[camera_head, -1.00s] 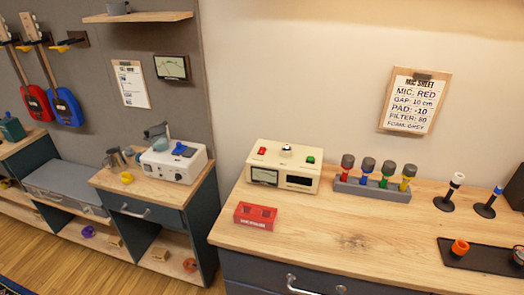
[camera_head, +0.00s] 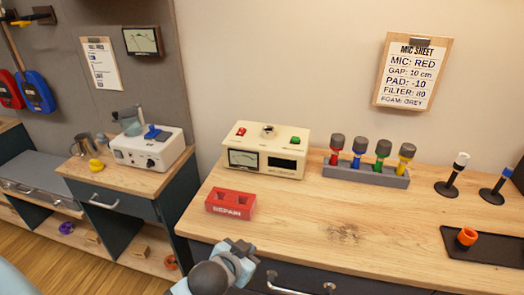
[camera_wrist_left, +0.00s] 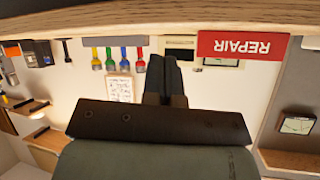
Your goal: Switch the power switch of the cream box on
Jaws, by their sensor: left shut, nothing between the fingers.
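The cream box (camera_head: 265,150) stands on the wooden bench, with a dial meter and a dark display on its front. Which of these is the power switch is not labelled legibly. My left gripper (camera_head: 240,250) is low at the bench's front edge, in front of the box and apart from it. In the left wrist view its fingers (camera_wrist_left: 165,78) are shut and empty, and the box (camera_wrist_left: 180,44) shows upside down, partly hidden behind them. My right gripper is not in view.
A grey rack (camera_head: 365,174) with several coloured microphones stands right of the box. A black tray (camera_head: 485,247) lies at the right. The middle of the bench (camera_head: 340,220) is clear.

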